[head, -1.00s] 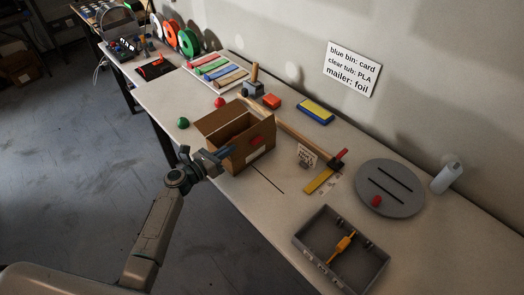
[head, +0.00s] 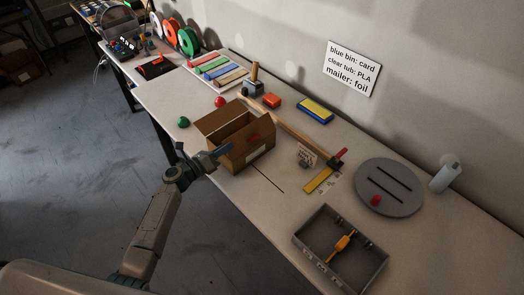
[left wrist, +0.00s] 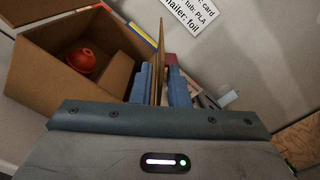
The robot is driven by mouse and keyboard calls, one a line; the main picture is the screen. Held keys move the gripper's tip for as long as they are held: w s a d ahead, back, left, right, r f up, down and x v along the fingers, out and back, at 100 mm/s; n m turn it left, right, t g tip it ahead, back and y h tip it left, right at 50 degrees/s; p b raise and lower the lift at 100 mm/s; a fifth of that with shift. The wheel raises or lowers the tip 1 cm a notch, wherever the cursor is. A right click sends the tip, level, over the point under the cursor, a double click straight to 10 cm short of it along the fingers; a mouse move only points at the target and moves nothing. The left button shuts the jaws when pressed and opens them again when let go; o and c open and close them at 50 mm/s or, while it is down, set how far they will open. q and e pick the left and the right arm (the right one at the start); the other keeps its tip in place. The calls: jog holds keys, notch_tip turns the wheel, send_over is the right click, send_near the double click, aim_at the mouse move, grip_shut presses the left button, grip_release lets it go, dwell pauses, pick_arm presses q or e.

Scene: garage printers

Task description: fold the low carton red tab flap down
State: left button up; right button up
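The low brown carton (head: 256,157) stands open on the workbench in the head view. Its left flap (head: 213,117) leans outward. A dark red patch (head: 253,138) shows near its right end. My left gripper (head: 224,150) is at the carton's near side. In the left wrist view, a thin brown flap (left wrist: 158,55) stands upright, seen edge-on, between the two blue fingers (left wrist: 159,88). A little space shows beside the flap, so the gripper looks open around it. A red tab (left wrist: 171,60) shows at the flap's right face. My right gripper is out of view.
A red round object (left wrist: 82,60) lies inside the carton. Bench in front is clear.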

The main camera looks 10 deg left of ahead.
pick_arm(q)
jog(key=shift+s, duration=0.1)
jog(key=v, duration=0.4)
dwell(0.6)
jog(key=o, duration=0.6)
jog(key=shift+c, duration=0.2)
